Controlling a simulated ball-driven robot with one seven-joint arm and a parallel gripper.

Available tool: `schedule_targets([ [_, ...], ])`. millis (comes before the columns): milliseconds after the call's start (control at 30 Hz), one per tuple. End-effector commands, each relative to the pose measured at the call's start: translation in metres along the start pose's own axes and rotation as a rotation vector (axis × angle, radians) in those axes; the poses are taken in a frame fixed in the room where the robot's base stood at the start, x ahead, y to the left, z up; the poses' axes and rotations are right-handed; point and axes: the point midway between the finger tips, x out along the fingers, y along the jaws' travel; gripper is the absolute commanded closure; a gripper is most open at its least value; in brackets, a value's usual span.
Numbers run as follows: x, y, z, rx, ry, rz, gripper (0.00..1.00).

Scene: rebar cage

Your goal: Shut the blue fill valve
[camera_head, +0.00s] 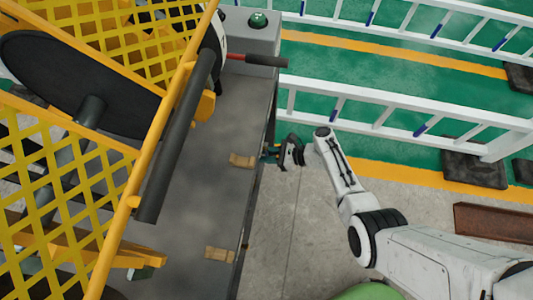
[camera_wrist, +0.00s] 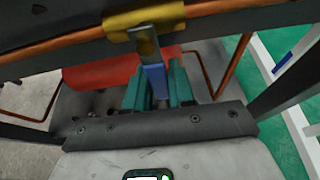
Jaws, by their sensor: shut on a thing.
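The blue fill valve (camera_wrist: 155,80) shows in the wrist view as a short blue lever below a dull metal piece. My gripper (camera_wrist: 159,88) has teal fingers on both sides of the blue lever and is shut on it. In the head view my gripper (camera_head: 271,153) is against the right side of the grey machine bench, and the valve is hidden there. The valve's body and the inside of its joint do not show clearly.
A copper pipe (camera_wrist: 220,28) and a yellow bracket (camera_wrist: 145,17) run just above the lever. A red part (camera_wrist: 100,72) lies behind my fingers. White railings (camera_head: 400,112) stand behind my arm. A rusty beam (camera_head: 492,222) lies at right on the floor.

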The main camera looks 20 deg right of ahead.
Motion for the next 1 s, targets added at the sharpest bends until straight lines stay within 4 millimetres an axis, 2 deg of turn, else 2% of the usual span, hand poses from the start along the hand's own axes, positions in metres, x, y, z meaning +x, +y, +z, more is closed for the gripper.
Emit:
schedule_targets([
  [33,0.000,0.002,-0.002,0.005,0.001,0.002,1.00],
  [67,0.000,0.002,-0.002,0.005,0.001,0.002,0.76],
  [267,0.000,0.001,-0.001,0.003,0.001,0.001,0.56],
  [533,-0.001,0.001,0.000,0.001,0.000,0.000,0.55],
  [633,-0.008,0.000,0.000,0.001,0.000,-0.002,0.55],
  [767,-0.027,0.001,0.001,0.002,0.000,-0.003,0.55],
  [1000,-0.074,0.000,0.001,0.003,0.001,-0.003,0.55],
])
